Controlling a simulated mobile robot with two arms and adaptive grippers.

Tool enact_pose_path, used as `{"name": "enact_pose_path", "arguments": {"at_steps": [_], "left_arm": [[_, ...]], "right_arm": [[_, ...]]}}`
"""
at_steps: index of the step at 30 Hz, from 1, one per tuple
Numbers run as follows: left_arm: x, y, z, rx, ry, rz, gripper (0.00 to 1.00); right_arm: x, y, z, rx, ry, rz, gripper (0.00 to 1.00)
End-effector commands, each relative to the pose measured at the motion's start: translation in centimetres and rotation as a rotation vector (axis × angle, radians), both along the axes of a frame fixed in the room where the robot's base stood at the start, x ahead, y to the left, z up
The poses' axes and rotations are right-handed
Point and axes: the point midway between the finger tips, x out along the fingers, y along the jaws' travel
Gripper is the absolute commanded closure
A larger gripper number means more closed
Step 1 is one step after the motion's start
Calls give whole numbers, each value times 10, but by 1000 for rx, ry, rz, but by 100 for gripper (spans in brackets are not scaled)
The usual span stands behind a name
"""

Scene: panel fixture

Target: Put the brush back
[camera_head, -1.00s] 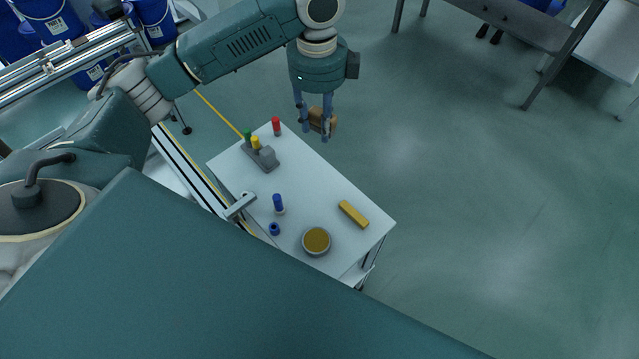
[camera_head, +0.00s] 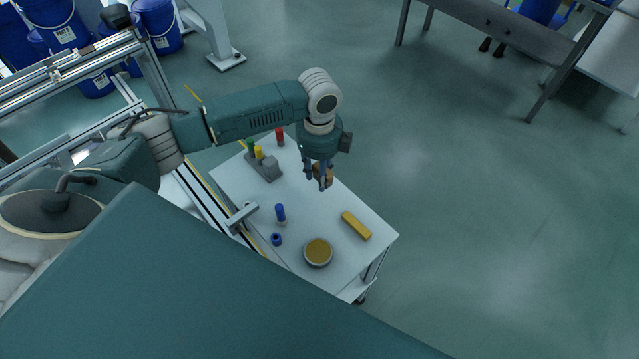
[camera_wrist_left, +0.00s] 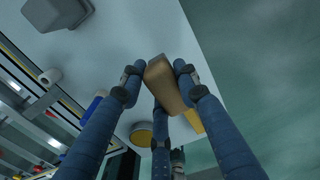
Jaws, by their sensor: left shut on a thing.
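The brush (camera_head: 328,173), a brown block-like piece, is in my left gripper (camera_head: 316,183) over the right back part of the white cart top (camera_head: 318,217). The fingers are shut on it, and it hides partly behind them. In the left wrist view the tan brush (camera_wrist_left: 166,88) sits between the blue fingers (camera_wrist_left: 158,70). I cannot tell whether the brush touches the cart top. Bristles are not clearly seen. My right gripper is not in view.
The cart top also holds a yellow bar (camera_head: 356,225), a round tin (camera_head: 318,252), a blue marker (camera_head: 281,212), a blue ring (camera_head: 276,239), a grey holder (camera_head: 266,170) with green and yellow markers, and a red marker (camera_head: 279,137). Floor right of the cart is clear.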

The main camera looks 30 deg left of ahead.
Motion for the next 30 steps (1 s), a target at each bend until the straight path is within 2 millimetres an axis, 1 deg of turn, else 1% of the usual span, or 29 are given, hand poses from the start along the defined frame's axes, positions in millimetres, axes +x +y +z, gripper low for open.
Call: {"name": "enact_pose_path", "arguments": {"at_steps": [5, 12, 24, 25, 26, 27, 30], "left_arm": [[0, 0, -12, 0, 2, -1, 90], [0, 0, -45, -1, 1, 1, 90], [0, 0, -51, 0, 0, 0, 90], [0, 0, -51, 0, 0, -1, 65], [0, 0, -51, 0, 0, -1, 59], [0, 0, -51, 0, 0, -1, 51], [0, 0, -51, 0, 0, -1, 50]], "right_arm": [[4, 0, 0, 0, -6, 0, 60], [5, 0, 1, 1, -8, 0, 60], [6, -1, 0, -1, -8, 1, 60], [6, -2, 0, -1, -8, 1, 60], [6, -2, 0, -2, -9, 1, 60], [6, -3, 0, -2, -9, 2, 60], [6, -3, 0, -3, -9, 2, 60]]}}
